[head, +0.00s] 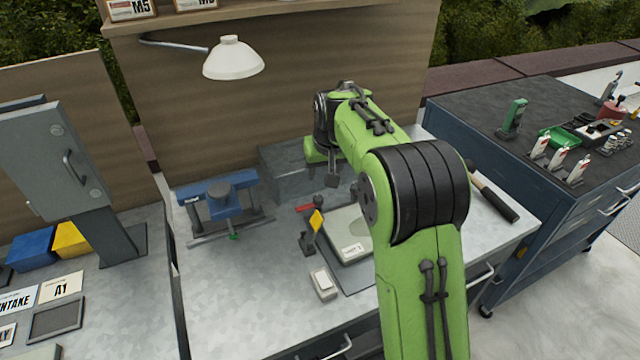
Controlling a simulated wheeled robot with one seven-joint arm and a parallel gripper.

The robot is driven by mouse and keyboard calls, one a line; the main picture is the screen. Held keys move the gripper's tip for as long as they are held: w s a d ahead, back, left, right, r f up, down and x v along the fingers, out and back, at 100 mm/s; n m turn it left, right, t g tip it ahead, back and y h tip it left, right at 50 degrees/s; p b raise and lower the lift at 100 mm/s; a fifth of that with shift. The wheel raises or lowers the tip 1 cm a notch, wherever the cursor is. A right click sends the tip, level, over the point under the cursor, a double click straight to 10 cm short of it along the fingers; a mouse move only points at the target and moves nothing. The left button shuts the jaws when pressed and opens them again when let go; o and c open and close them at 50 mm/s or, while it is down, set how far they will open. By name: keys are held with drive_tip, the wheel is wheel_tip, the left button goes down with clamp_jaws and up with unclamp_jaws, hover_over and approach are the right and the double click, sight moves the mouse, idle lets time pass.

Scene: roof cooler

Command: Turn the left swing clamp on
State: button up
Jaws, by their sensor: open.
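The left swing clamp (307,243) stands upright on the grey bench, at the left edge of a pale flat unit (347,222) with a white label. It has a dark base and post, a red piece at its top and a yellow diamond tag (316,221). My gripper (332,182) is open, pointing down above and behind the clamp, apart from it in the picture. Its fingers are small here and the gap between them is hard to make out. My green arm covers the right part of the unit, and no second clamp shows there.
A white lamp (233,60) hangs over the bench. A blue vise (219,198) stands left, a grey block (285,180) behind, and a small pale box (323,284) in front. A black-handled tool (495,200) lies right. Bare bench shows between vise and clamp.

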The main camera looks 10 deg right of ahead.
sight(319, 198)
drive_tip(key=b+x, duration=0.2)
drive_tip(key=x, duration=1.2)
drive_tip(key=shift+f, duration=0.35)
clamp_jaws()
